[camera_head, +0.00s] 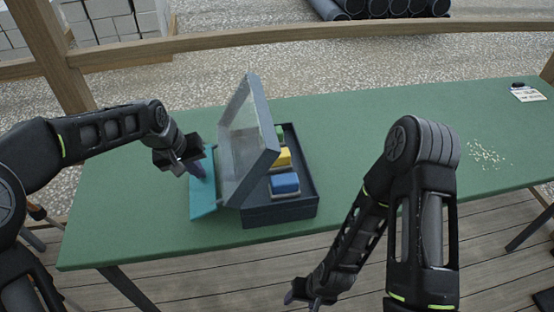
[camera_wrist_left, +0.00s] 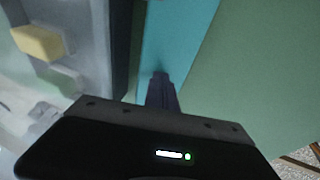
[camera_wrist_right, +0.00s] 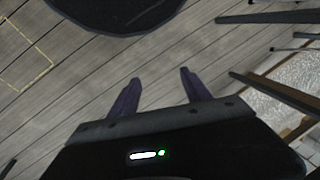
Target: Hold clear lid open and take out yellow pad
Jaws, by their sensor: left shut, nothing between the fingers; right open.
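A dark grey box (camera_head: 279,215) stands on the green table with its clear lid (camera_head: 243,140) raised on the left side, tilted up and framed in grey. Inside, the yellow pad (camera_head: 284,156) sits between a blue pad (camera_head: 285,183) and a green one (camera_head: 279,132), partly hidden by the lid. The yellow pad (camera_wrist_left: 38,42) also shows in the left wrist view. My left gripper (camera_head: 197,170) is shut and empty, left of the lid, over a teal panel (camera_head: 204,195). My right gripper (camera_head: 301,299) is open and empty, low in front of the table, over the floor (camera_wrist_right: 160,85).
Small pale bits (camera_head: 486,155) and a card with a dark object (camera_head: 527,93) lie at the far right. A wooden rail (camera_head: 300,40) runs behind the table.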

